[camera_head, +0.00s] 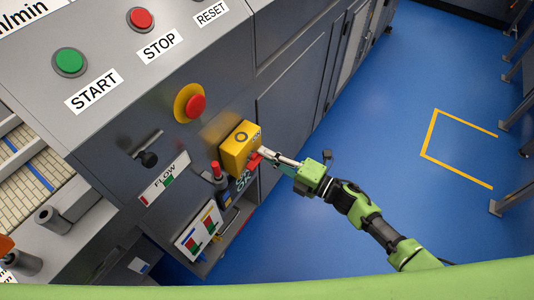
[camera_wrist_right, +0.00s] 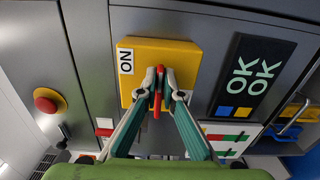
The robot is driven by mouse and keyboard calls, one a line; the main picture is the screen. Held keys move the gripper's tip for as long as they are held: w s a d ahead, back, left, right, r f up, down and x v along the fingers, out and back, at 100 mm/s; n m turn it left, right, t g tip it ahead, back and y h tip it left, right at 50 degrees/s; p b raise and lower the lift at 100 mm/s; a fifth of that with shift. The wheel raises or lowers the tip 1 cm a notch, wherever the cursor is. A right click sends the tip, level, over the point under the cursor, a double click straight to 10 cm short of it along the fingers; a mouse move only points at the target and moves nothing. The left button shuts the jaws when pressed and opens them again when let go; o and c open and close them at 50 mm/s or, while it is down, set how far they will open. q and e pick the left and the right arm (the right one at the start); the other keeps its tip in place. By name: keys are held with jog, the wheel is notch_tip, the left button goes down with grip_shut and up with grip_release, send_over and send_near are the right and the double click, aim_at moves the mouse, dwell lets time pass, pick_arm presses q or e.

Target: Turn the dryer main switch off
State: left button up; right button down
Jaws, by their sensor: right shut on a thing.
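The dryer main switch is a yellow box (camera_head: 240,147) on the grey machine front, with a round mark on its top and an ON label on one side. In the right wrist view the yellow box (camera_wrist_right: 184,62) has the ON label at its left, and a red handle (camera_wrist_right: 157,104) stands upright in the picture at its middle. My right gripper (camera_wrist_right: 159,76) is shut on the red handle, one finger on each side. The fingers partly hide the handle. In the head view my right gripper (camera_head: 262,155) reaches the box from the right. My left gripper is not in view.
A red emergency button (camera_head: 195,105) sits just above the switch. A green START button (camera_head: 69,62) and a red STOP button (camera_head: 141,18) are on the top panel. A black OK panel (camera_wrist_right: 252,76) is beside the switch.

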jog(key=shift+s+a+f, duration=0.15)
jog(key=shift+s+f, duration=0.2)
jog(key=c, duration=2)
grip_release()
jog(key=shift+r, duration=0.25)
jog(key=v, duration=1.2)
